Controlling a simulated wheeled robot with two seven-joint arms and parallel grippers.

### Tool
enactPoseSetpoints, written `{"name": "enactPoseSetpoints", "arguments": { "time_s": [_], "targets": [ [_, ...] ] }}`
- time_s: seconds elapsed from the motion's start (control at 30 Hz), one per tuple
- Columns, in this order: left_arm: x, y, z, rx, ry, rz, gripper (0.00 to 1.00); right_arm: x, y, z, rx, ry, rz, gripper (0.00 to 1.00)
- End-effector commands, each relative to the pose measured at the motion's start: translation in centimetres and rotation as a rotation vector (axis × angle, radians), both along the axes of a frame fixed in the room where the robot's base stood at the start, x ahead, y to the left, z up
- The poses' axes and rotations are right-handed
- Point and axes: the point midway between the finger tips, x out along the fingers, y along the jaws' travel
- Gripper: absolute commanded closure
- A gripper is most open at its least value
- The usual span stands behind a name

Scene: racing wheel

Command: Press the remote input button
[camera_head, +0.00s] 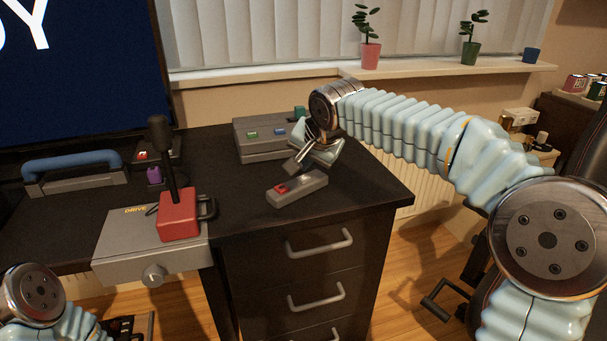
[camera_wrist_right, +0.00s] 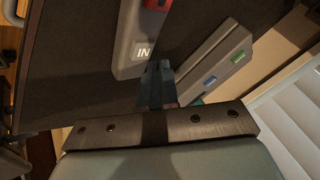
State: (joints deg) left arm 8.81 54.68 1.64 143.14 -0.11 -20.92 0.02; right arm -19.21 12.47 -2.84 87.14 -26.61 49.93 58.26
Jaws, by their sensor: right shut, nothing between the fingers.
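The remote (camera_head: 310,190) is a small grey box lying on the dark desk, with a red button (camera_head: 281,189) near its left end. In the right wrist view the remote (camera_wrist_right: 134,38) shows an "IN" label, and its red button (camera_wrist_right: 157,4) is cut by the top edge. My right gripper (camera_head: 290,168) is shut and empty. It points down just behind the remote; in the wrist view its fingertips (camera_wrist_right: 157,68) lie close to the "IN" end. I cannot tell whether they touch it. Only a joint of my left arm shows at bottom left; its gripper is not seen.
A larger grey box (camera_head: 260,150) with green and blue buttons stands behind the remote. At left are a grey drive unit (camera_head: 120,250) with a red-based lever (camera_head: 178,216), a blue-handled device (camera_head: 75,165) and a screen (camera_head: 80,70). Desk is clear right of the remote.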

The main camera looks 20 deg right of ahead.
Motion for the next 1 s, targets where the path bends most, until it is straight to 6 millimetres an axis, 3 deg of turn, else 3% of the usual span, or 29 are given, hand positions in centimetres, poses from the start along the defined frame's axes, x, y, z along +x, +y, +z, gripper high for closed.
{"name": "enactPoseSetpoints", "arguments": {
  "time_s": [0.3, 0.8, 1.0],
  "targets": [
    [0.0, 0.0, 0.2, 0.000, 0.000, 0.000, 1.00, 0.0, 0.0, 0.2, 0.000, 0.000, 0.000, 1.00],
    [0.0, 0.0, 4.0, 0.000, 0.000, 0.000, 1.00, 0.0, 0.0, 4.9, 0.000, 0.001, 0.000, 1.00],
    [0.0, 0.0, 4.0, 0.000, 0.000, 0.000, 1.00, 0.0, 0.0, 5.0, 0.000, 0.001, 0.000, 1.00]
  ]
}}
